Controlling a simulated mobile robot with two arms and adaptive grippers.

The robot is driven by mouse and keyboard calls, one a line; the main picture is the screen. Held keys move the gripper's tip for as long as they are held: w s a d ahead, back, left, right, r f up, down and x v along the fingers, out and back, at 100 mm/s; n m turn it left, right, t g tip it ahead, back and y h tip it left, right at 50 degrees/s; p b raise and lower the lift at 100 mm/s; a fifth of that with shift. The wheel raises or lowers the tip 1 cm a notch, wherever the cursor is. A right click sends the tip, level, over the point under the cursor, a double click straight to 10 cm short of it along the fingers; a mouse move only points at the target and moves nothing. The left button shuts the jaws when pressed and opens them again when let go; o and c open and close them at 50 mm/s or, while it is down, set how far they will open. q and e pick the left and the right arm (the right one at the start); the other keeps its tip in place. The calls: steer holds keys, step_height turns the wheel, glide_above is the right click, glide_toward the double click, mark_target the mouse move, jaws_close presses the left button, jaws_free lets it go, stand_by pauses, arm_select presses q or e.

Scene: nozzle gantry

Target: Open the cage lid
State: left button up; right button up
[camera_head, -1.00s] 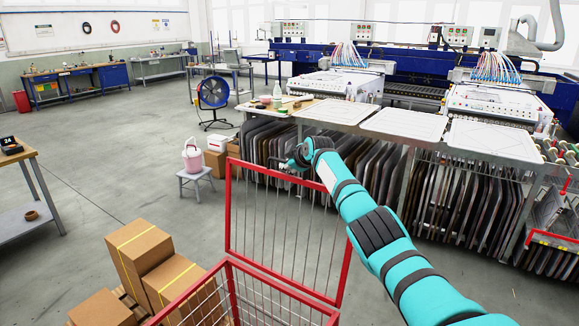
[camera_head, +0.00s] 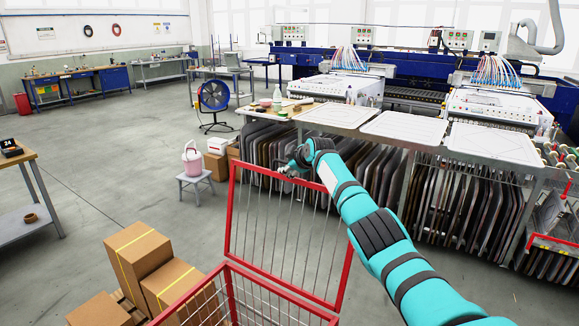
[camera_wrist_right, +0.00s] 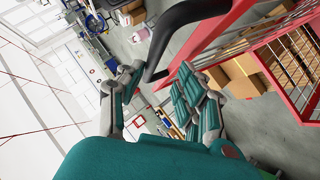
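The cage lid (camera_head: 231,215) is a red frame with thin wire bars. It stands raised, leaning up from the back edge of the red cage (camera_head: 275,283), whose top is open. My right gripper (camera_head: 287,168) is at the lid's upper edge, small and partly hidden by its wrist. My left gripper does not show in the head view and cannot be made out in the right wrist view.
Cardboard boxes (camera_head: 139,252) stand left of the cage. A long rack table (camera_head: 333,115) full of dark panels stands beyond. The floor at left centre is clear.

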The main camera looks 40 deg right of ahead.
steer(key=shift+f, duration=0.25)
steer(key=shift+s+r, duration=0.1)
steer(key=shift+s, duration=0.05)
steer(key=v, duration=1.2)
steer(key=shift+d, duration=0.1)
